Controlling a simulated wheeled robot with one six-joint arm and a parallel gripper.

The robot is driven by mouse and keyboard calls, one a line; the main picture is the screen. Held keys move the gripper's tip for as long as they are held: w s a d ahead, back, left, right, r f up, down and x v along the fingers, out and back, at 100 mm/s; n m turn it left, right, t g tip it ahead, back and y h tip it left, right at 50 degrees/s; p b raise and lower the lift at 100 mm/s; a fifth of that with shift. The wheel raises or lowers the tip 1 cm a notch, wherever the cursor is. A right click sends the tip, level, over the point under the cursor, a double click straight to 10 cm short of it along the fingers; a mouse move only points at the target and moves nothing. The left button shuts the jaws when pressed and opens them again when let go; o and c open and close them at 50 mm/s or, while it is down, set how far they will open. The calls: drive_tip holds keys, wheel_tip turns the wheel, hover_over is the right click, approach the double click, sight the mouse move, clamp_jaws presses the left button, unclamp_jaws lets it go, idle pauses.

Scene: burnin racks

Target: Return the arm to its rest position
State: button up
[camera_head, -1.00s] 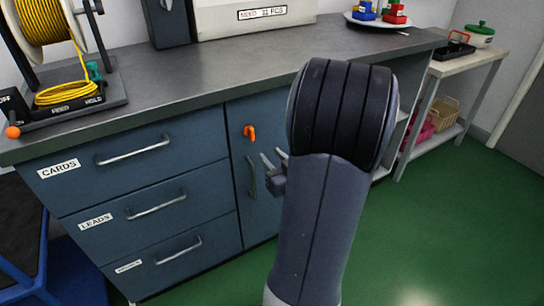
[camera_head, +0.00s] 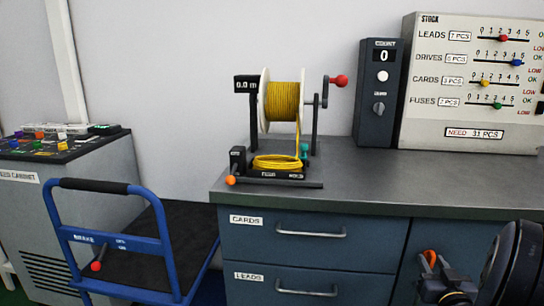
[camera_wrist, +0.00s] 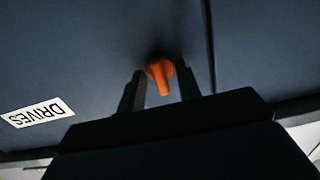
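My gripper (camera_head: 432,266) shows at the lower right of the head view, in front of the blue cabinet (camera_head: 311,256). Its two fingers are apart with nothing clamped between them. An orange turn latch (camera_head: 430,256) on the cabinet door is just behind the fingertips in the head view. In the wrist view the orange latch (camera_wrist: 162,80) appears between the two open fingers (camera_wrist: 160,72). I cannot tell whether the fingers touch it. The dark rounded part of my arm fills the lower right corner and hides part of the door.
A cable reel stand (camera_head: 284,110) with yellow cable stands on the grey worktop (camera_head: 350,178). A counter box (camera_head: 377,95) and a stock panel (camera_head: 470,85) stand to its right. A blue trolley (camera_head: 110,240) and a grey cabinet (camera_head: 85,180) are at left.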

drive_tip(key=shift+s, duration=0.15)
drive_tip(key=shift+s, duration=0.25)
drive_tip(key=p+v, duration=0.2)
drive_tip(key=v, duration=0.8)
drive_tip(key=b+x, duration=0.2)
drive_tip(key=x, duration=0.8)
drive_tip(key=shift+w+f, duration=0.1)
drive_tip(key=shift+w, duration=0.3)
drive_tip(key=shift+n+b, duration=0.3)
drive_tip(key=shift+s+n, duration=0.1)
drive_tip(key=shift+n, duration=0.4)
drive_tip(key=n+b, duration=0.2)
drive_tip(key=n, duration=0.2)
drive_tip(key=n+b, duration=0.2)
drive_tip(key=n, duration=0.3)
drive_tip(key=shift+n, duration=0.3)
